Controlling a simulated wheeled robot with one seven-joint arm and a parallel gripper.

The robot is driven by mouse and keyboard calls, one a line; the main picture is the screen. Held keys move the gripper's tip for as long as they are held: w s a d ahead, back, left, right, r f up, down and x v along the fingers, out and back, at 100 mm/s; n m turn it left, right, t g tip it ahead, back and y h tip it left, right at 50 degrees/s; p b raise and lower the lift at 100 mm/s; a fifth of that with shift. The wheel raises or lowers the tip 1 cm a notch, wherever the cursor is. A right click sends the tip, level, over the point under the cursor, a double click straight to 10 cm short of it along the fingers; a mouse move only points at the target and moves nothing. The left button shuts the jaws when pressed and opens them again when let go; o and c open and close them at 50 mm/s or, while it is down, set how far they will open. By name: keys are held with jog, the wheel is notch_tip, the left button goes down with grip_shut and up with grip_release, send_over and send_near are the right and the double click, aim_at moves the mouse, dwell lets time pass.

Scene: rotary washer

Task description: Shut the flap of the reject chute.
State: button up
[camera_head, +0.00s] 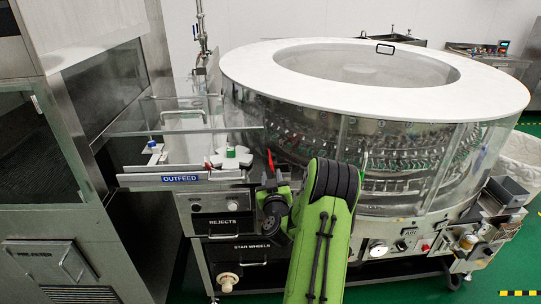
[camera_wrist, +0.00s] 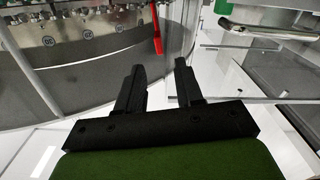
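The REJECTS label (camera_head: 222,222) is on a dark panel at the front of the washer's outfeed cabinet, below the OUTFEED sign. I cannot tell from this view which part is the chute's flap or how far it stands open. My gripper (camera_head: 271,183) is just right of this cabinet's upper front, partly hidden by my green arm. In the wrist view my gripper (camera_wrist: 160,78) has its two black fingers apart with nothing between them. A red upright piece (camera_head: 269,161) stands by the clear guard; it also shows beyond the fingertips in the wrist view (camera_wrist: 157,32).
The round washer (camera_head: 390,107) with its clear guard fills the right. The outfeed deck (camera_head: 185,176) is left of my gripper, with a clear panel above it. The STAR WHEELS drawer (camera_head: 250,249) is below. A steel cabinet (camera_head: 40,190) stands at left. Green floor shows between them.

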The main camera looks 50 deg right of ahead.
aim_at(271, 165)
jog(key=p+x, duration=0.3)
jog(key=x, duration=0.3)
jog(key=shift+w+d, duration=0.1)
jog(key=shift+d, duration=0.05)
grip_shut()
